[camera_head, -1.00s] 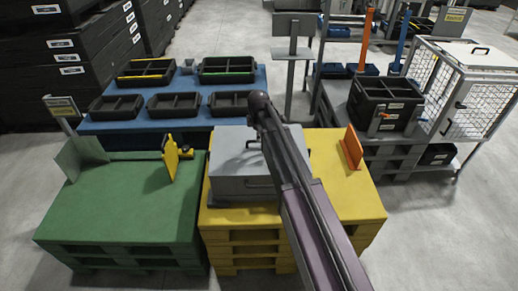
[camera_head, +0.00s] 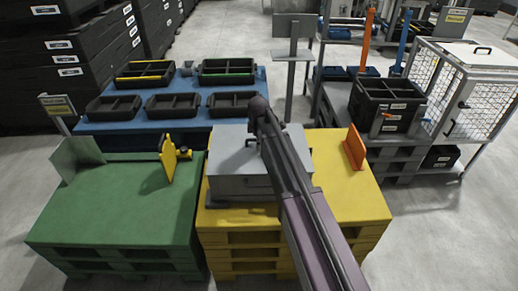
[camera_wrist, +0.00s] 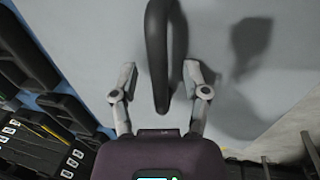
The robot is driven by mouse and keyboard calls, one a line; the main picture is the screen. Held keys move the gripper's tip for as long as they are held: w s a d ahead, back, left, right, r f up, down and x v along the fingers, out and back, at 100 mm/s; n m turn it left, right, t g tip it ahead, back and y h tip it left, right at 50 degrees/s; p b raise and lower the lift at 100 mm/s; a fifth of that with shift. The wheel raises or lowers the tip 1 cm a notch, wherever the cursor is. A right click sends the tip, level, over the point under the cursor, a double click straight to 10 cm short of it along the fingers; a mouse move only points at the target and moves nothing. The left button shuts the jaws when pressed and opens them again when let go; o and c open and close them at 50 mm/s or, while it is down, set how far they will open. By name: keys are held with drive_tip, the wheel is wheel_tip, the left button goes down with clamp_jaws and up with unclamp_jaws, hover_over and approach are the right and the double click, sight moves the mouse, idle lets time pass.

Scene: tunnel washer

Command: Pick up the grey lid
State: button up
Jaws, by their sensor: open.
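The grey lid (camera_head: 232,152) lies on top of a grey box (camera_head: 240,187), which stands on the yellow pallet stack. In the wrist view the lid's pale surface (camera_wrist: 225,110) fills much of the picture. A dark curved handle (camera_wrist: 156,60) rises from the lid. My gripper (camera_wrist: 160,75) is open, with one finger on each side of the handle and a visible gap on both sides. In the head view my arm covers the right part of the lid, and the gripper's fingers are hidden there.
An orange upright plate (camera_head: 354,147) stands on the yellow pallet (camera_head: 360,200) to the right. A green pallet (camera_head: 120,215) with a yellow bracket (camera_head: 170,158) is at left. A blue table (camera_head: 140,124) with several black trays is behind. A mesh cage (camera_head: 465,90) stands at right.

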idle(0.4)
clamp_jaws()
drive_tip(key=shift+r, duration=0.2)
wheel_tip(320, 180, up, 4)
drive_tip(key=p, duration=0.4)
drive_tip(key=shift+f, duration=0.25)
drive_tip(key=s+d+r+p, duration=0.1)
drive_tip(key=s+d, duration=0.1)
drive_tip(key=s, duration=1.3)
drive_tip(key=shift+s+d, duration=0.35)
drive_tip(key=shift+s, duration=0.05)
drive_tip(key=shift+r, duration=0.1)
